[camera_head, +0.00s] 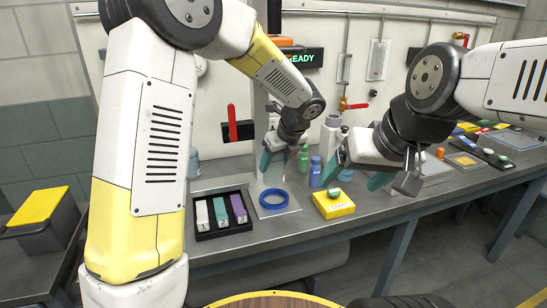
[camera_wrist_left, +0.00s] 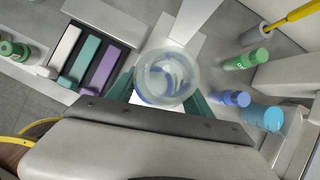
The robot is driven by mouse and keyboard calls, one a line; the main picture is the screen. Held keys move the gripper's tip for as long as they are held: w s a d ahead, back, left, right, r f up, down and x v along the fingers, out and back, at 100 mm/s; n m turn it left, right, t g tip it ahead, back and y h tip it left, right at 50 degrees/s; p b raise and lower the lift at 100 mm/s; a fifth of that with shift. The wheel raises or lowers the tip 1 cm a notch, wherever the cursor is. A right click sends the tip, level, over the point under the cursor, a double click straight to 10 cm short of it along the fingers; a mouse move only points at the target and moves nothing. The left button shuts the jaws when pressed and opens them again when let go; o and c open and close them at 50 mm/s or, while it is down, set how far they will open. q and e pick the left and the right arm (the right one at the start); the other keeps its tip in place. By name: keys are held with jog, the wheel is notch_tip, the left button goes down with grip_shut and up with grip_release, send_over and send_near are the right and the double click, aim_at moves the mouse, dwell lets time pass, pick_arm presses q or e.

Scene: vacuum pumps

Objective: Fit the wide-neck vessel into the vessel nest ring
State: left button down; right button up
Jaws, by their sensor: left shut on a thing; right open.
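The wide-neck vessel is clear glass; in the left wrist view the vessel (camera_wrist_left: 167,75) shows as a round, see-through rim between the teal fingers. My left gripper (camera_head: 284,160) is shut on it above the bench, also seen in the left wrist view (camera_wrist_left: 161,98). In the head view the vessel (camera_head: 274,172) is faint against the pale background. The blue vessel nest ring (camera_head: 273,199) lies on a light plate below the gripper. Blue shows through the glass in the wrist view; the exact gap and alignment cannot be told. My right gripper (camera_head: 357,170) is open and empty, over the bench to the right.
A black tray (camera_head: 222,232) with white, teal and purple blocks lies left of the ring. A yellow box (camera_head: 333,204) stands to its right. A blue bottle (camera_head: 315,172) and a green bottle (camera_head: 303,158) stand behind, close to the left gripper. The bench front is clear.

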aim_at(276, 174)
pick_arm(q)
jog(key=shift+r, duration=0.1)
jog(key=shift+d+f, duration=0.1)
jog(key=shift+f, duration=2.15)
jog(key=shift+s, duration=0.15)
